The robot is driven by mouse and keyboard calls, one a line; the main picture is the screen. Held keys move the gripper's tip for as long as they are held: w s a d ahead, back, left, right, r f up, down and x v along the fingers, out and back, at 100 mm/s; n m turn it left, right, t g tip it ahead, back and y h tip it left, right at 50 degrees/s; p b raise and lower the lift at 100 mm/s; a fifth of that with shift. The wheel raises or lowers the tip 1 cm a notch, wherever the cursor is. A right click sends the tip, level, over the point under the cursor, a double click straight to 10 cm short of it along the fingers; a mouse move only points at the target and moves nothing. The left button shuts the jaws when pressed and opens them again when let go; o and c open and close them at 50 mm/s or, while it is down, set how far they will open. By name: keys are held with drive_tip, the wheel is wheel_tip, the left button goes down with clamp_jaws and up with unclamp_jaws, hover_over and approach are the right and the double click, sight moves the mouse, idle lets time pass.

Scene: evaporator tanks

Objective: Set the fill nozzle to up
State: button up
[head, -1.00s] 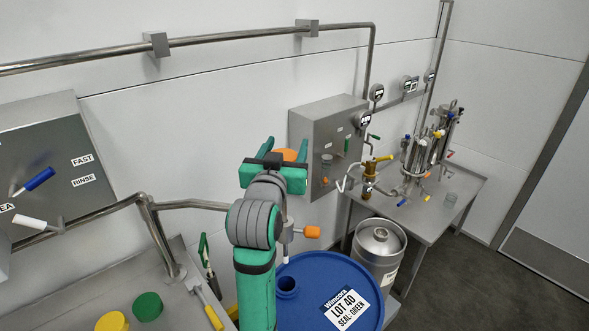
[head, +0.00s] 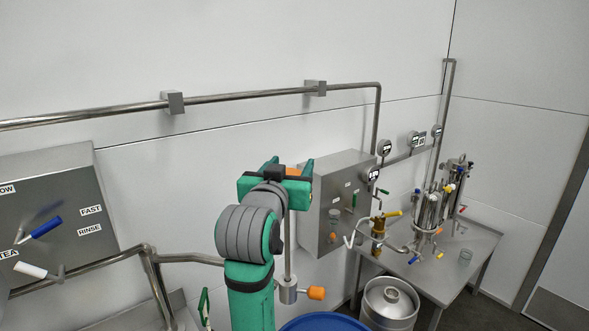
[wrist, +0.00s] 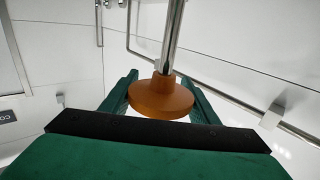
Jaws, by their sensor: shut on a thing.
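The fill nozzle has an orange knob (head: 293,171) on top of an upright metal rod (head: 288,252). The rod runs down into a grey fitting (head: 288,290) with an orange side handle (head: 316,293). My gripper (head: 288,165) is shut on the knob, well above the fitting. In the wrist view the round orange knob (wrist: 162,97) sits between my green fingers (wrist: 160,88), with the metal rod beyond it. My arm hides part of the rod, and the nozzle's lower end is out of view.
A blue drum (head: 325,323) shows only its top edge below. A grey control box (head: 333,190) is on the wall just right of my gripper. A steel keg (head: 390,303) and a table (head: 470,245) of valves stand to the right. Pipes (head: 240,98) run along the wall.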

drive_tip(key=shift+s+r, duration=0.1)
drive_tip(key=shift+r, duration=0.3)
drive_tip(key=o, duration=1.4)
drive_tip(key=shift+o, duration=0.6)
drive_tip(key=shift+f, duration=0.15)
drive_tip(key=s+a, duration=0.1)
drive_tip(key=s, duration=0.9)
drive_tip(key=shift+s+a, duration=0.35)
drive_tip(key=shift+a, duration=0.05)
